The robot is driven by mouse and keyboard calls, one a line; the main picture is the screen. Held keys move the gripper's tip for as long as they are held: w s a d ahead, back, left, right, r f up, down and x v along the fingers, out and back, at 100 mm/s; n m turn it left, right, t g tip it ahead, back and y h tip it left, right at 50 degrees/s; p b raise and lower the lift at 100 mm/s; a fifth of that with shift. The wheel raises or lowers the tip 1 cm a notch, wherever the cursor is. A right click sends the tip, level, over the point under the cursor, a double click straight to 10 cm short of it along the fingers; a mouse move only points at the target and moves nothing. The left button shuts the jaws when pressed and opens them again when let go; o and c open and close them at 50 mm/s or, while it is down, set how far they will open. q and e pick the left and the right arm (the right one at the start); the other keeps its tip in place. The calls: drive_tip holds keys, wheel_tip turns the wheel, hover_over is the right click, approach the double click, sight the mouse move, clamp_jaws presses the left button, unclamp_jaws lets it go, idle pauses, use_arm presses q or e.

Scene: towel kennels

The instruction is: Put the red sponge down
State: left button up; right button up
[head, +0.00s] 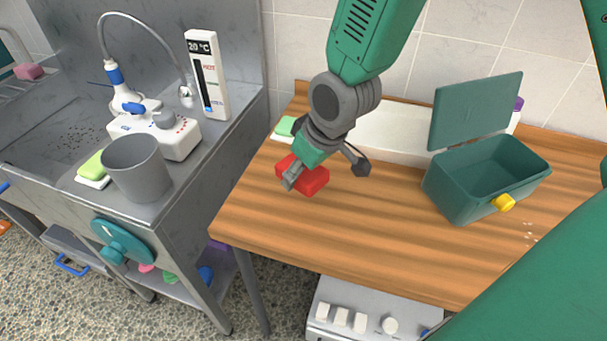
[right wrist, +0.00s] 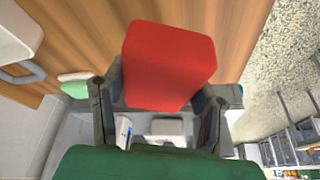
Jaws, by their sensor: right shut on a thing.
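The red sponge (head: 316,181) is a plain red block over the left part of the wooden table (head: 290,235). My right gripper (head: 322,172) reaches down from above and is shut on the sponge. In the right wrist view the sponge (right wrist: 168,66) sits between the two dark fingers (right wrist: 160,100), tilted a little. I cannot tell whether its underside touches the table. My left gripper is not in view.
A dark green open-lidded box (head: 470,190) with a yellow knob stands on the right of the table. A green and white sponge (head: 285,127) lies behind the gripper. A metal sink with a grey bucket (head: 137,170) is at the left. The table's front left is clear.

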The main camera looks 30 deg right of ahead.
drive_tip(key=d+r+n+p, duration=0.1)
drive_tip(key=s+d+r+n+y+p, duration=0.1)
drive_tip(key=d+r+n+p, duration=0.1)
drive_tip(key=n+p, duration=0.1)
drive_tip(key=shift+s+r+y, duration=0.3)
drive_tip(key=shift+s, duration=0.1)
drive_tip(key=shift+d+f+n, duration=0.2)
drive_tip(key=shift+d+n, duration=0.1)
hover_over(315, 199)
drive_tip(key=f, duration=0.5)
drive_tip(key=shift+s+d+f, duration=0.1)
drive_tip(key=shift+s+f, duration=0.1)
drive_tip(key=shift+f, duration=0.45)
wheel_tip(315, 199, down, 3)
drive_tip(key=shift+s+f, duration=0.1)
drive_tip(key=shift+f, duration=0.1)
drive_tip(key=shift+d+f, duration=0.2)
drive_tip(key=shift+f, duration=0.1)
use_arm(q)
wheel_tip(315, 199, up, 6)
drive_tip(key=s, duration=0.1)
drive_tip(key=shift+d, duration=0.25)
use_arm(e)
drive_tip(key=shift+f, duration=0.1)
